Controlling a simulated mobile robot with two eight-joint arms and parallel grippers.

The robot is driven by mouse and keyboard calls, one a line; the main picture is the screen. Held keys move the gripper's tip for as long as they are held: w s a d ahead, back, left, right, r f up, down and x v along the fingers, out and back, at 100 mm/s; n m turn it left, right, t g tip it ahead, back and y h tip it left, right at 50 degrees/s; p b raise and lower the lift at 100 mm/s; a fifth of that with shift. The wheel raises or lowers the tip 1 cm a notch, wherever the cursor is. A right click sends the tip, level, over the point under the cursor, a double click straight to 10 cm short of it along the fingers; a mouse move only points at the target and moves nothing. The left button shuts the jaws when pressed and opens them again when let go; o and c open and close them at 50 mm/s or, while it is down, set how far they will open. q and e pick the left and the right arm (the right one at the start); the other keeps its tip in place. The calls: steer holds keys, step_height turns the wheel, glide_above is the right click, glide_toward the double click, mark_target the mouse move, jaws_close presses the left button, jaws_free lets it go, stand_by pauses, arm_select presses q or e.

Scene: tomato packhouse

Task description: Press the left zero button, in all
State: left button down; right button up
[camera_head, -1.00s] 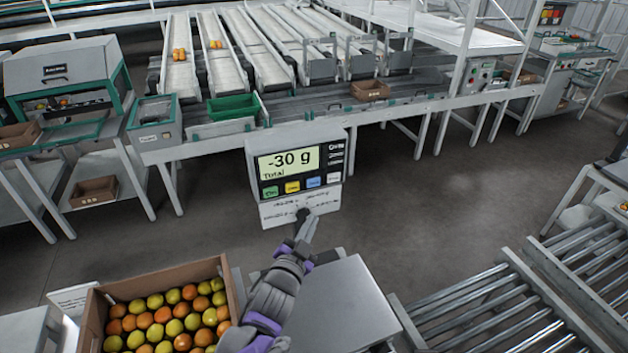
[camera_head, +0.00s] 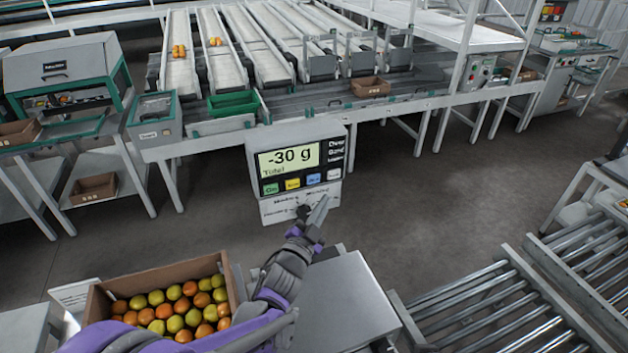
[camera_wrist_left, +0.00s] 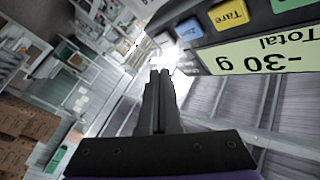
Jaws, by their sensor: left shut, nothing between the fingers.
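The scale display (camera_head: 258,150) reads "-30 g Total". Along its lower edge are a green button (camera_head: 270,189), a yellow button (camera_head: 292,184), a blue button (camera_head: 314,179) and a white button (camera_head: 334,174). In the left wrist view the display is upside down, with the yellow "Tare" button (camera_wrist_left: 230,14) and the blue button (camera_wrist_left: 189,30). My left gripper (camera_head: 321,204) is shut and empty. In the head view its tips appear just below the blue and white buttons. I see no contact with a button. My right gripper is out of view.
The bare metal scale platform (camera_head: 345,300) lies below my arm. A cardboard box (camera_head: 160,276) of tomatoes stands to its left. Roller conveyors (camera_head: 480,300) are at the right. Sorting lanes (camera_head: 270,62) run behind the display. Open floor lies right of the display.

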mark_target(320, 178)
arm_select(q)
steer(key=shift+w+a, duration=0.35)
steer(key=shift+w, duration=0.45)
steer(key=shift+w+a, duration=0.35)
steer(key=shift+w, duration=0.45)
steer(key=shift+w+a, duration=0.35)
steer(key=shift+w, duration=0.45)
steer(key=shift+w, duration=0.1)
steer(key=shift+w+a+b, duration=0.15)
steer(key=shift+w+b, duration=0.15)
steer(key=shift+b, duration=0.05)
steer(key=shift+w+a, duration=0.15)
steer(key=shift+w, duration=0.25)
stand_by(0.7)
steer(key=shift+s, duration=0.1)
steer(key=shift+s+d, duration=0.3)
steer(key=shift+s, duration=0.4)
